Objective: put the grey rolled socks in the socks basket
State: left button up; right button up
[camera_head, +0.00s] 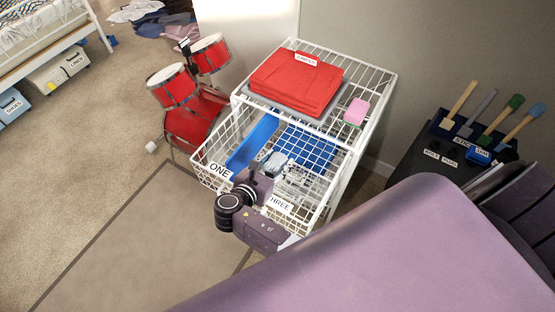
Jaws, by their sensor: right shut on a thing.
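My right gripper (268,173) is over the pulled-out wire drawer, its wrist coming in from the lower right. It is shut on a small grey lump (278,162), which looks like the grey rolled socks; the fingers partly hide it. The white wire drawer (207,168) has compartments; labels "ONE" (219,172) and "THREE" (280,204) show on its front, and the label between them is hidden by my wrist. I cannot read a socks label. Blue dividers or items (252,144) are inside the drawer. My left gripper is not in view.
Red folded cloth (290,75) and a pink block (356,111) lie on top of the rack. A red drum set (190,122) stands close at its left. A dark cabinet with brushes (478,125) stands at right. The carpet at left is mostly clear.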

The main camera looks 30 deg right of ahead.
jog(key=o, duration=1.2)
jog(key=shift+c, duration=0.2)
jog(key=shift+r, duration=0.1)
notch_tip(320, 180, up, 10)
jog(key=shift+f, duration=0.1)
